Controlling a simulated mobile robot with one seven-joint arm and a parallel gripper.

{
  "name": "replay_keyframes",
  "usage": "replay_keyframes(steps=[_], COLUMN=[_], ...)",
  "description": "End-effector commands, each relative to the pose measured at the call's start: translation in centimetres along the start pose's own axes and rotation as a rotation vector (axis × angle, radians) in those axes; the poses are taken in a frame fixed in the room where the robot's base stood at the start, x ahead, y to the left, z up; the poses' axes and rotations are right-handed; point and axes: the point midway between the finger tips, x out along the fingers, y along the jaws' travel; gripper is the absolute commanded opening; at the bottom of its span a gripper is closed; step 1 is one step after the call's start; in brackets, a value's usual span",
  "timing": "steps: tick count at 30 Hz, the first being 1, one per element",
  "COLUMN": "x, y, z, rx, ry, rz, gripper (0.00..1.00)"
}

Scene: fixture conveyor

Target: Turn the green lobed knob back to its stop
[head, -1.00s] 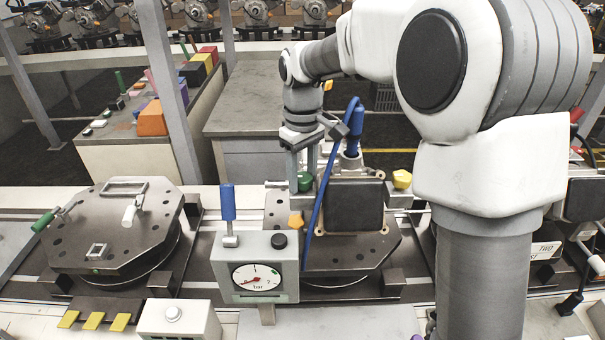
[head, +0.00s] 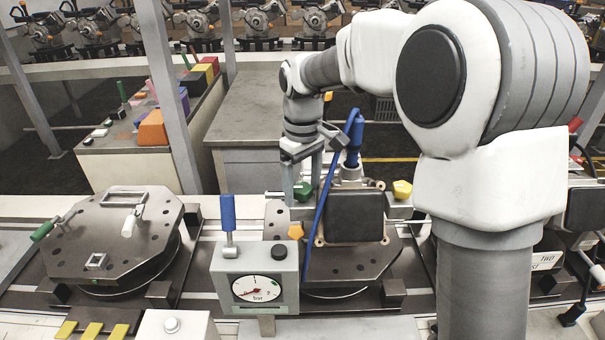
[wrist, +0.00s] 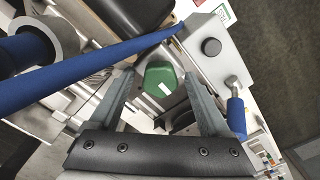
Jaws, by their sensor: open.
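The green lobed knob (head: 303,190) is on the middle fixture, left of a dark square block. In the wrist view the knob (wrist: 160,78) has a short white mark on its face. My gripper (head: 302,181) points down over it, open. In the wrist view its two fingers (wrist: 159,82) lie on either side of the knob, with visible gaps. I cannot tell contact or how far down the fingertips reach. The left finger partly covers the knob's surroundings in the head view.
A blue hose (head: 319,200) runs close beside the gripper's right finger and crosses the wrist view. A gauge box (head: 230,265) with a blue-handled lever (head: 228,212) stands in front.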

Motion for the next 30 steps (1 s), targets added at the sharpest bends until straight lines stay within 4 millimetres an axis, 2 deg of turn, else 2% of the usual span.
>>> replay_keyframes(steps=[5, 18, 21, 25, 30], x=[-1.9, -12.5, -14.4, -16.1, -17.2], y=[0.1, 0.0, 0.0, 0.0, 0.0], z=[-0.1, -0.1, -0.1, -0.1, 0.0], rx=[0.0, -0.001, -0.001, -0.001, -0.001], ry=[0.003, 0.005, 0.004, 0.004, 0.002], rz=[0.002, 0.002, 0.002, 0.002, 0.001], gripper=[0.81, 0.81, 0.81, 0.81, 0.81])
